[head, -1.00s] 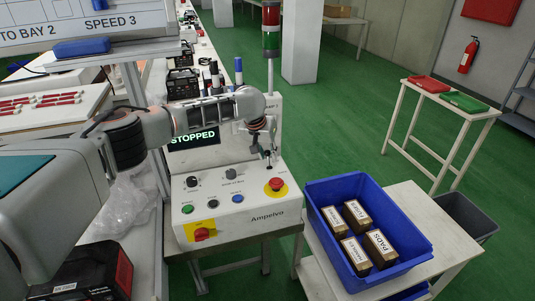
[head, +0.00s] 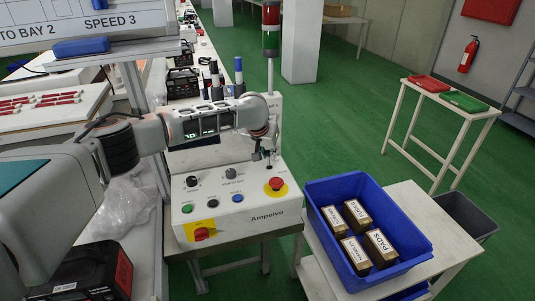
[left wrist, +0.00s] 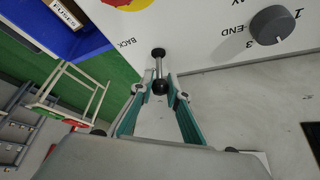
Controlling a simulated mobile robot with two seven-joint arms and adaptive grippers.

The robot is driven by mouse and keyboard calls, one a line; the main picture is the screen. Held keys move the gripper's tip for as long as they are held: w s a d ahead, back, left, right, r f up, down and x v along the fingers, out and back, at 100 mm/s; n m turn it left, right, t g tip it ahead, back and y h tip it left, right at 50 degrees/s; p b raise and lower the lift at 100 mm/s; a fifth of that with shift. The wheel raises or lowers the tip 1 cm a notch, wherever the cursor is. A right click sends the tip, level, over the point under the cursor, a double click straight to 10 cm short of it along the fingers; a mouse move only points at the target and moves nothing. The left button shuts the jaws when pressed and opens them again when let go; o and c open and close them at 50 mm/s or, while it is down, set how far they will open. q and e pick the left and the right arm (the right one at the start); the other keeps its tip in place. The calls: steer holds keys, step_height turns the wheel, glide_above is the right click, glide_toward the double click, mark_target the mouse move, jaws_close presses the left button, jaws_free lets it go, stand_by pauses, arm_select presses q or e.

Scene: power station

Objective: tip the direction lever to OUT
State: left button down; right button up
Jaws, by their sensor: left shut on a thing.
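The direction lever (left wrist: 159,70) is a thin rod with a dark ball knob, on the white sloping control panel (head: 240,210). In the left wrist view, its knob sits between the two fingertips of my left gripper (left wrist: 160,91), which is shut on it. In the head view, my left gripper (head: 268,155) is at the panel's upper right, small and partly hidden by its own wrist. I cannot read an OUT label or tell the lever's exact tilt. My right gripper is not in view.
A red stop button (head: 276,184) on a yellow disc is just below the lever. A dark dial (left wrist: 272,25) is nearby on the panel. A blue crate (head: 415,232) with several boxes stands at right.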

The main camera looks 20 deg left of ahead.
mark_target(272, 173)
arm_select(q)
steer(key=shift+s+d+t+y, duration=0.4)
steer(key=shift+s+t+y, duration=0.15)
steer(key=shift+t, duration=0.45)
steer(key=shift+s+d+f+m+t+y, duration=0.1)
steer(key=shift+s+d+m+t+y, duration=0.15)
steer(key=shift+t, duration=0.3)
steer(key=shift+s+d+m+t+y, duration=0.2)
steer(key=shift+s+t+y, duration=0.15)
steer(key=shift+t, duration=0.2)
steer(key=shift+s+d+f+t+y, duration=0.1)
steer(key=shift+s+t+y, duration=0.2)
steer(key=shift+t, duration=0.3)
steer(key=shift+s+d+t+y+b, duration=0.15)
steer(key=shift+t+y+b, duration=0.1)
steer(key=shift+t+b, duration=0.35)
steer(key=shift+s+d+f+m+t+y+b, duration=0.2)
steer(key=shift+m+t+y+b, duration=0.3)
steer(key=shift+b, duration=0.55)
steer(key=shift+s+a+r+t+b, duration=0.1)
steer(key=shift+t+b, duration=0.2)
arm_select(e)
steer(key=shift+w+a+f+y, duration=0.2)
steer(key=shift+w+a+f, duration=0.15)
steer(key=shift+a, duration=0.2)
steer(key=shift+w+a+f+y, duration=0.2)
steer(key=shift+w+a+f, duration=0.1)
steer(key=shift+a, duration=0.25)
